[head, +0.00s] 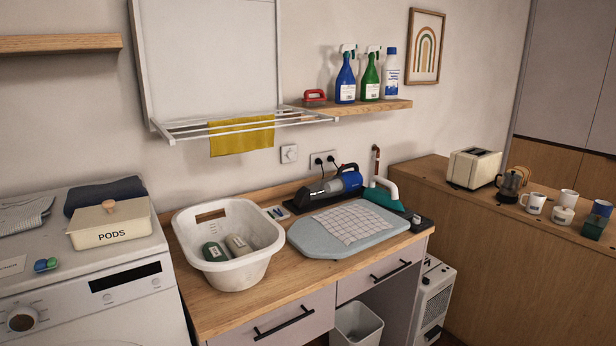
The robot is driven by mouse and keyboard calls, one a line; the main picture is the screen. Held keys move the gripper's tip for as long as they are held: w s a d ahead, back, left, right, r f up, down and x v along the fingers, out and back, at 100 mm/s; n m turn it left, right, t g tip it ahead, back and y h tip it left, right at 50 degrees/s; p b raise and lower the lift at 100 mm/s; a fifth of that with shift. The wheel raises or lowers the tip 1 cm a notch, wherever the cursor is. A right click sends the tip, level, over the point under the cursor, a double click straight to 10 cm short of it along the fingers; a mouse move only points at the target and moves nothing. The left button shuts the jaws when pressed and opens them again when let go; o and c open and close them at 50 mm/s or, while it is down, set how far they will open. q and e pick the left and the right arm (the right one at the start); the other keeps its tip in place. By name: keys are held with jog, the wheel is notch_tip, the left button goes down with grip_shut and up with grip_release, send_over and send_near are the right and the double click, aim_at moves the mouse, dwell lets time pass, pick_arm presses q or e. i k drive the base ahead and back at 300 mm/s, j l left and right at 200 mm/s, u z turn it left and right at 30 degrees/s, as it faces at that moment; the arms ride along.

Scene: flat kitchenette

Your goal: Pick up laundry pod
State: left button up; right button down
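A small laundry pod (46,265), blue and green, lies on the white top of the washing machine (90,274), close to its front edge. A cream box labelled PODS (110,226) with a lid and a round wooden knob stands behind it to the right, apart from it. The box looks closed. Neither of my grippers shows in the head view.
Folded grey cloth (24,216), a dark folded cloth (105,194) and a white card (12,265) lie around the pod. A white basket (231,269) with two bottles stands on the wooden counter to the right. The washer top just right of the pod is clear.

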aim_at(41, 267)
jog(key=u, duration=1.45)
